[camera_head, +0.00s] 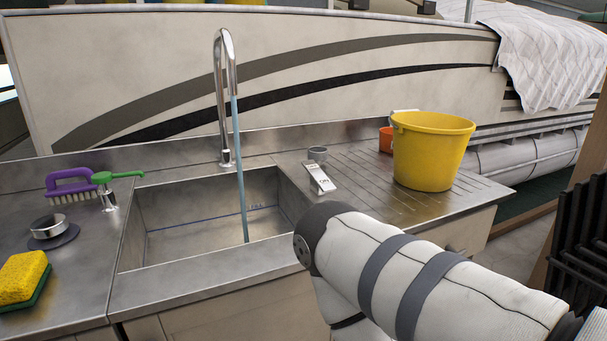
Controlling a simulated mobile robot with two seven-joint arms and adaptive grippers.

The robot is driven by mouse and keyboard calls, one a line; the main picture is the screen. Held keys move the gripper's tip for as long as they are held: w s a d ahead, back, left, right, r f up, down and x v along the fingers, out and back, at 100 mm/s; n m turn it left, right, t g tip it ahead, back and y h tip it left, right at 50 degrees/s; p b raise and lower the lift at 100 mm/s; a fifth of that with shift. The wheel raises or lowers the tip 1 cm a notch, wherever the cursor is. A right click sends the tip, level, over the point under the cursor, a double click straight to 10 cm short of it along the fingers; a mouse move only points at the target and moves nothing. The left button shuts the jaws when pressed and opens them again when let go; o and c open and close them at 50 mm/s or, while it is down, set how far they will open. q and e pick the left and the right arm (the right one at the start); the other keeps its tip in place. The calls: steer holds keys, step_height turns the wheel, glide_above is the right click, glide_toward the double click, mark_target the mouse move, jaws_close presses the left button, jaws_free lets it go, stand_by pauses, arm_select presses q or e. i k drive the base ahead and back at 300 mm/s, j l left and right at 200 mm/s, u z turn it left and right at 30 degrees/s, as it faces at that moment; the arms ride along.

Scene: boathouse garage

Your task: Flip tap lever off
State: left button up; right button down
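A tall chrome tap spout (224,100) curves over the steel sink (119,259), and a blue stream of water (239,165) falls from it into the basin. Left of the basin, a green lever (118,176) sits on a short chrome post (108,199) and points right, roughly level. Right of the basin, a flat metal lever-like piece (320,179) with small markings slopes down towards the front from a round grey fitting (317,154). I cannot tell which of the two works the tap. My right arm bends at the sink's front right; its gripper is out of sight. My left gripper is not in view.
A metal ring on a dark disc (54,236) and a yellow sponge (22,277) lie front left. A yellow bucket (430,150) and an orange cup (386,140) stand on the ribbed drainboard at right.

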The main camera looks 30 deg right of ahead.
mark_target(325, 185)
steer(key=z, duration=1.2)
steer(key=k+j+z, duration=0.15)
steer(key=k+j, duration=0.05)
steer(key=j, duration=0.1)
